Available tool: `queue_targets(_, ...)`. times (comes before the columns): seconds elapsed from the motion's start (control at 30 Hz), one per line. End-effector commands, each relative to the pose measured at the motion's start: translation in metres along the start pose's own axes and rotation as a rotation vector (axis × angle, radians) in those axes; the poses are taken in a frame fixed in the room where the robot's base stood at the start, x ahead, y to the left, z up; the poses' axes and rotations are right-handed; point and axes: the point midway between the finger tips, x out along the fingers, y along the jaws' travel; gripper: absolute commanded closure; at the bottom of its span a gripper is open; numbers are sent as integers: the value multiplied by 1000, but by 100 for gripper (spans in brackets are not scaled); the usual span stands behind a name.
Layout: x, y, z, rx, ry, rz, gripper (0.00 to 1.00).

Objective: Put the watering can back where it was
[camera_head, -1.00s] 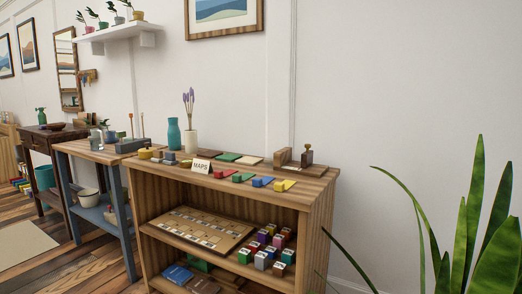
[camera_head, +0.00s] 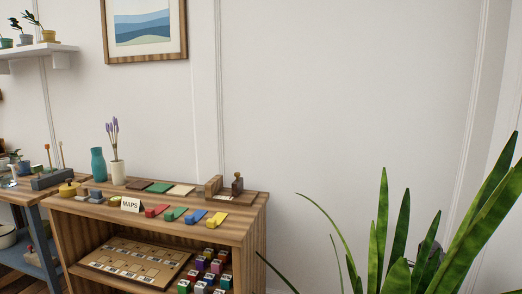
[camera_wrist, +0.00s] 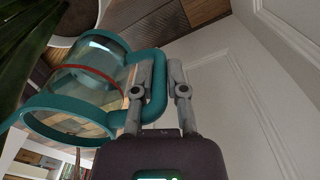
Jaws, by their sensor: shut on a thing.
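The watering can (camera_wrist: 115,118) shows in the wrist view, with teal rims, a clear body with a red line around it, and a teal handle (camera_wrist: 157,95). My gripper (camera_wrist: 160,80) is shut on this handle, and the can hangs to the left of the fingers. The can looks tilted in this view. I cannot make out the can or my gripper in the head view.
A wooden shelf unit (camera_head: 150,215) bears a MAPS card (camera_head: 131,204), a teal vase (camera_head: 97,164), a white vase with purple flowers (camera_head: 118,172) and coloured blocks. A large leafy plant (camera_head: 400,235) fills the lower right. The wall between is bare.

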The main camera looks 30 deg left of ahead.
Motion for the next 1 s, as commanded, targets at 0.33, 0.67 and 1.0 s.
queue_targets(0.33, -53, 1, 0, 0, 0, 0, 100)
queue_targets(0.67, -96, 2, 0, 0, 0, 0, 100)
queue_targets(1.0, -141, 3, 0, 0, 0, 0, 100)
